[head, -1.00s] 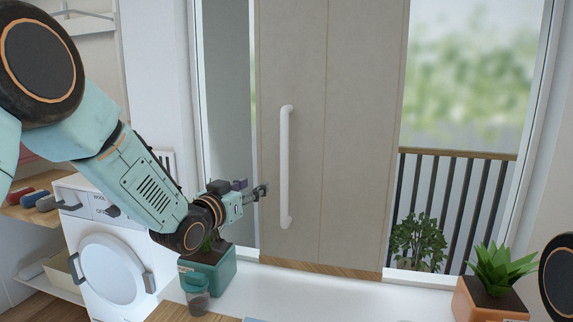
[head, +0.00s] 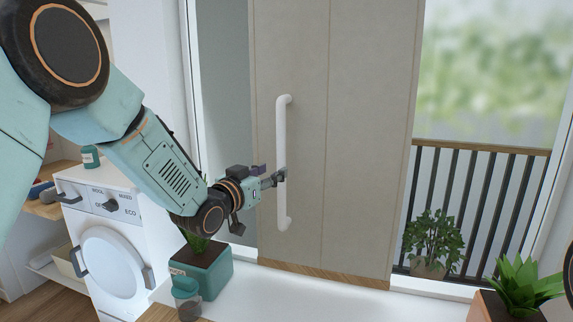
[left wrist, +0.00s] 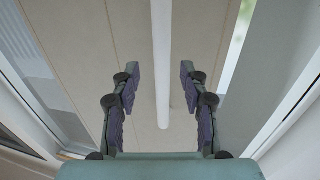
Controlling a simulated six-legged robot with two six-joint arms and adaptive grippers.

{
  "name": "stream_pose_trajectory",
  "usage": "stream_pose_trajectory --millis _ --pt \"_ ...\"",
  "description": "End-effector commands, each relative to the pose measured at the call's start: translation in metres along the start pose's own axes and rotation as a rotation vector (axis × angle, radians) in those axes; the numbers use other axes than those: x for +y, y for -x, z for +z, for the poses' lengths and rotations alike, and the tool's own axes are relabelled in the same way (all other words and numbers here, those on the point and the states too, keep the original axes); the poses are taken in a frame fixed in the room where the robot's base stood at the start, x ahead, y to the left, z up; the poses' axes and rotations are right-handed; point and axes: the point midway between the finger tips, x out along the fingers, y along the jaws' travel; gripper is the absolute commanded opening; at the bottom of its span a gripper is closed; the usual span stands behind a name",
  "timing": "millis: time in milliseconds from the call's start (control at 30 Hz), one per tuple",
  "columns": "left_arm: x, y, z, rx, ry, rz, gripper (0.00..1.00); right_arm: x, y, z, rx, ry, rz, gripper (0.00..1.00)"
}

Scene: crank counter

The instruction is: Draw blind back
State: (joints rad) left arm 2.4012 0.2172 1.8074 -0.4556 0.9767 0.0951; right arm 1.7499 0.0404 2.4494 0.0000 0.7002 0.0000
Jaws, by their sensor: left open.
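The blind (head: 351,130) is a tall beige panel hanging in front of the window. A white vertical handle (head: 282,135) is fixed to its left part. My left gripper (head: 272,177) is open, at the handle's lower half, its fingertips by the bar in the head view. In the left wrist view the handle (left wrist: 161,60) runs down between the two spread fingers of the gripper (left wrist: 160,85), with a gap on either side. Whether the bar is within the fingers' depth I cannot tell. My right gripper is not in view.
A teal planter (head: 205,270) and a small jar (head: 187,298) stand on the white sill below my left arm. A potted succulent (head: 522,283) stands at the right. A washing machine (head: 108,245) is at the left. The sill's middle (head: 330,295) is clear.

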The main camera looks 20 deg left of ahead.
Motion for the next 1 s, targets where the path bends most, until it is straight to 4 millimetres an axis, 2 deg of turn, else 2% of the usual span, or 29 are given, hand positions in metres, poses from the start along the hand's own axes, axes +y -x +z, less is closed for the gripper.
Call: stream_pose_trajectory --millis 300,500,700,967,1000 --pt "0.001 -0.041 -0.001 0.0 -0.002 0.001 0.44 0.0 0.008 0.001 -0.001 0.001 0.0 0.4" --pt "0.001 -0.062 0.0 0.0 0.0 0.0 0.44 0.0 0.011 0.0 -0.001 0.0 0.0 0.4" --pt "0.002 -0.07 0.0 0.0 0.001 0.0 0.44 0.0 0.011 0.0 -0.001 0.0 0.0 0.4" --pt "0.002 -0.072 0.0 0.0 0.001 0.0 0.44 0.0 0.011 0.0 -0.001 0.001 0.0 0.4" --pt "0.002 -0.072 0.0 0.0 0.001 0.0 0.41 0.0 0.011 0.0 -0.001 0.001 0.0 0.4"
